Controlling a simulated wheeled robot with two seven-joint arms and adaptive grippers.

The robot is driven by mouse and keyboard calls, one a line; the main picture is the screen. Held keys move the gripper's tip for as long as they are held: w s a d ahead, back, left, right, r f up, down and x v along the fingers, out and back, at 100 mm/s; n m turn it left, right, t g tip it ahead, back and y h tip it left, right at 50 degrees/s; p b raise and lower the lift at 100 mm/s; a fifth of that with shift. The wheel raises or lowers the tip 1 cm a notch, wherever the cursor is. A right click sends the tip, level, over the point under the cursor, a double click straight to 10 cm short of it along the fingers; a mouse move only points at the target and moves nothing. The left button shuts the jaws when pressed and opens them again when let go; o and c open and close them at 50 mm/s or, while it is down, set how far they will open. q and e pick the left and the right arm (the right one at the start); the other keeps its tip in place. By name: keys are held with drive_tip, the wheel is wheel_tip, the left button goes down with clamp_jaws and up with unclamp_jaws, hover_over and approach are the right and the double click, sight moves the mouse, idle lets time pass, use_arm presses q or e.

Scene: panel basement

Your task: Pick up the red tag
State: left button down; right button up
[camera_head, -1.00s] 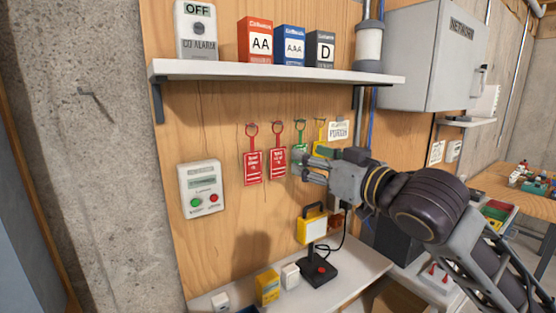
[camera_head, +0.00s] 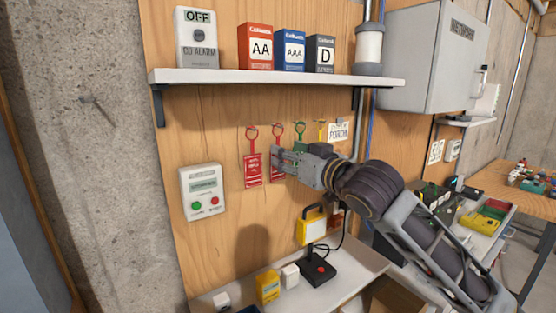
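Two red tags hang by red loops from hooks on the wooden panel. The left red tag (camera_head: 253,169) is in full view and apart from my gripper. The second red tag (camera_head: 274,171) hangs just to its right and is partly covered by the fingers. My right gripper (camera_head: 276,160) reaches in from the right with its fingertips at this second tag. The fingers look spread, one above the other; whether they touch the tag is unclear. A green tag (camera_head: 300,145) and a yellow tag (camera_head: 320,132) hang further right, partly hidden by the gripper. My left gripper is not in view.
A shelf (camera_head: 270,77) with battery boxes (camera_head: 255,47) and a CO alarm (camera_head: 196,38) juts out above the tags. A control box (camera_head: 203,192) is left of them.

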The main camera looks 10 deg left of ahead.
drive_tip(key=shift+w+a, duration=0.15)
idle(0.3)
drive_tip(key=shift+r+p+x, duration=0.15)
drive_tip(key=shift+p+x, duration=0.4)
drive_tip(key=shift+x, duration=0.75)
drive_tip(key=shift+r+p+x, duration=0.15)
drive_tip(key=shift+p+x, duration=0.4)
drive_tip(key=shift+x, duration=0.75)
drive_tip(key=shift+c, duration=0.4)
drive_tip(key=c, duration=0.3)
